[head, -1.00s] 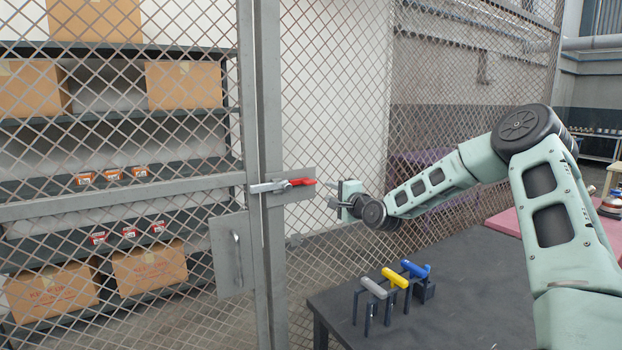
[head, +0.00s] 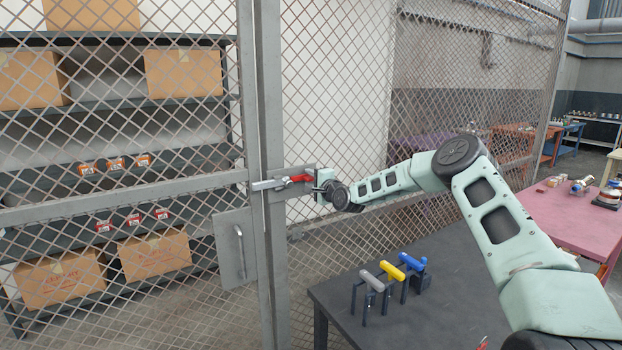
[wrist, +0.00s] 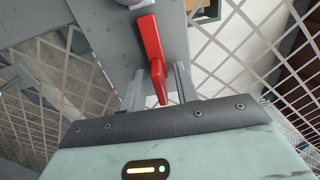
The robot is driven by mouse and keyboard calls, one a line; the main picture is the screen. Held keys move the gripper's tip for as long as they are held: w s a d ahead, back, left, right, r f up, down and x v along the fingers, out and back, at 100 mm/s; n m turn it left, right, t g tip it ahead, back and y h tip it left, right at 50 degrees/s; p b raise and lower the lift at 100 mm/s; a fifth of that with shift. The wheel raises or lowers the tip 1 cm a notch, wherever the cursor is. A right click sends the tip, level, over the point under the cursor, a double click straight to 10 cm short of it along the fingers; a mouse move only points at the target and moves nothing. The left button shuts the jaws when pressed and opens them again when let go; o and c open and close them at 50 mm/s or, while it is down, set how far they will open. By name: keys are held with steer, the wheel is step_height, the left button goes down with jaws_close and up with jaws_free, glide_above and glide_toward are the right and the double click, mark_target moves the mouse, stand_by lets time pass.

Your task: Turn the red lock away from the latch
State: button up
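The red lock (head: 298,178) is a small lever on a grey plate beside the gate post, pointing right from the silver latch bar (head: 266,185). In the wrist view, the red lock (wrist: 152,45) slants down from its pivot at the top, and its free end lies between my two fingers. My gripper (head: 316,181) is at the lever's right end. In the wrist view, my gripper (wrist: 158,82) is open, with a gap visible on each side of the lever. Whether a finger touches it cannot be told.
The mesh gate and fence (head: 340,120) stand close behind the lock. A handle plate (head: 234,262) is on the gate at lower left. A pink table (head: 560,215) stands farther right.

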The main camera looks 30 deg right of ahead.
jaws_close()
steer(key=shift+f+n+b, duration=0.2)
steer(key=shift+n+b, duration=0.1)
steer(key=shift+b, duration=0.4)
steer(key=b, duration=0.2)
steer(key=n+b, duration=0.1)
steer(key=b, duration=0.1)
steer(key=shift+f+n, duration=0.25)
steer(key=shift+n, duration=0.05)
steer(key=n+b, duration=0.4)
steer(key=b, duration=0.4)
steer(key=shift+n, duration=0.3)
steer(key=n+b, duration=0.5)
steer(key=shift+r+b, duration=0.2)
steer(key=shift+b, duration=0.2)
steer(key=n+b, duration=0.3)
steer(key=n, duration=0.3)
steer(key=shift+r, duration=0.15)
